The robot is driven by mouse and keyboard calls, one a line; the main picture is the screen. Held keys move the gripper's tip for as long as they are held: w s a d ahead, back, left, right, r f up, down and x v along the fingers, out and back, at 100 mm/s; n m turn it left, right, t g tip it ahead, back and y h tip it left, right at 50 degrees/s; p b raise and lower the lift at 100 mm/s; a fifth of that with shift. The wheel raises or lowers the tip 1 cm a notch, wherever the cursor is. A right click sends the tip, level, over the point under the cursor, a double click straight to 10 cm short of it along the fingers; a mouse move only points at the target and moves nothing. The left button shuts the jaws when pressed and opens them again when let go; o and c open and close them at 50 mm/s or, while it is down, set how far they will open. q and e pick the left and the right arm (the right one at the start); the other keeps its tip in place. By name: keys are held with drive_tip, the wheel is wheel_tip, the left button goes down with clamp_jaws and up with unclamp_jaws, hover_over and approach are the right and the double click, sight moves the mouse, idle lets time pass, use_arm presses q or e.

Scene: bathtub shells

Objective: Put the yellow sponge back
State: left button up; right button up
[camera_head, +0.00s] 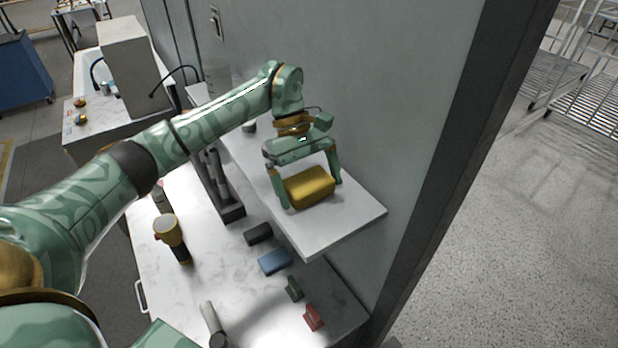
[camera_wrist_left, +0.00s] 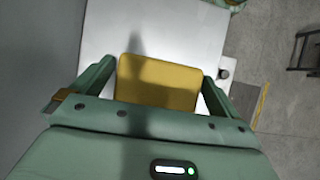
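The yellow sponge (camera_head: 311,187) is a thick block at the white wall shelf (camera_head: 330,229), near the shelf's front end. My left gripper (camera_head: 312,189) reaches down over it with one finger on each side, and the fingers appear to press on its sides. In the left wrist view the sponge (camera_wrist_left: 158,82) fills the space between the fingertips (camera_wrist_left: 161,70), with the pale shelf (camera_wrist_left: 190,35) behind it. I cannot tell whether its underside touches the shelf. My right gripper is not in view.
Below the shelf, a marble counter (camera_head: 190,290) holds a blue block (camera_head: 274,261), a black block (camera_head: 258,233), a green piece (camera_head: 294,289), a red piece (camera_head: 313,317) and a yellow-topped flashlight (camera_head: 172,238). A grey wall (camera_head: 400,90) stands beside the shelf.

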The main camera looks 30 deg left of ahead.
use_arm(q)
drive_tip(key=b+v, duration=0.2)
drive_tip(key=v, duration=1)
drive_tip(key=shift+r, duration=0.15)
